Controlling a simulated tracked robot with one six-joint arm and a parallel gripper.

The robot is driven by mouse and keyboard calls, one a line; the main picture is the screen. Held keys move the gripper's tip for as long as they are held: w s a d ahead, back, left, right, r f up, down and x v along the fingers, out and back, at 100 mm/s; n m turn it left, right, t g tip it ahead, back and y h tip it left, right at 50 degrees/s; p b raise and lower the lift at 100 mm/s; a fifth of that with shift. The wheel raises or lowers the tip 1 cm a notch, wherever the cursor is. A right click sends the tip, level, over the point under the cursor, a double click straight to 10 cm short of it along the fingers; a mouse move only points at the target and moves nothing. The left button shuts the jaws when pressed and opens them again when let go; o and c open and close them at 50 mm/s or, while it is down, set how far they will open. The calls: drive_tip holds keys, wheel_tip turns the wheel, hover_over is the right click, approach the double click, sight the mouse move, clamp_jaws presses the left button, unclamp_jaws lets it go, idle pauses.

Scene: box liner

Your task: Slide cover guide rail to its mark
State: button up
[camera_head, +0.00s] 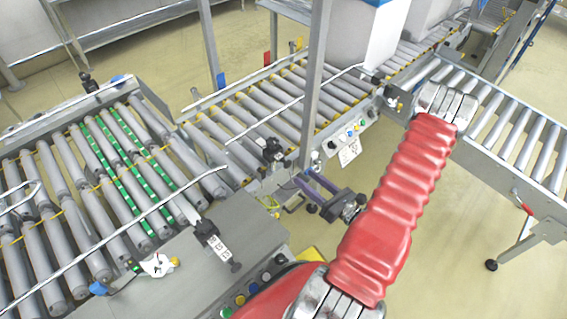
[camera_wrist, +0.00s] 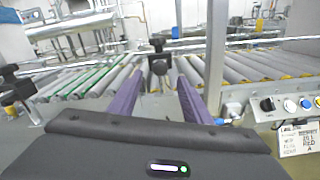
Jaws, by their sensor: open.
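Thin metal guide rails run along the conveyors. One guide rail (camera_head: 130,226) crosses the left conveyor's near side; another guide rail (camera_head: 300,101) runs over the middle conveyor. I cannot tell which is the cover rail. My gripper (camera_head: 303,178), with purple fingers, is open and empty near a black clamp post (camera_head: 270,149) at the middle conveyor's near edge. In the wrist view, a black-knobbed post (camera_wrist: 158,66) shows between and beyond the fingers of my gripper (camera_wrist: 160,88), apart from them. Green marked strips (camera_head: 125,175) lie along the left conveyor's rollers. Which mark belongs to the rail is unclear.
An upright grey post (camera_head: 315,85) stands close beyond my gripper. A button panel with a white label (camera_head: 348,150) is on the middle conveyor's side. A white box (camera_head: 372,35) sits farther back. Another roller conveyor (camera_head: 510,130) is at the right. Open floor lies below it.

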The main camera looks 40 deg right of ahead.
sight(289, 165)
drive_tip(key=shift+w+a, duration=0.25)
drive_tip(key=shift+w, duration=1.4)
drive_tip(key=shift+w+a, duration=0.2)
drive_tip(key=shift+w, duration=1.5)
drive_tip(key=shift+w+a, duration=0.25)
drive_tip(key=shift+w, duration=1.4)
clamp_jaws()
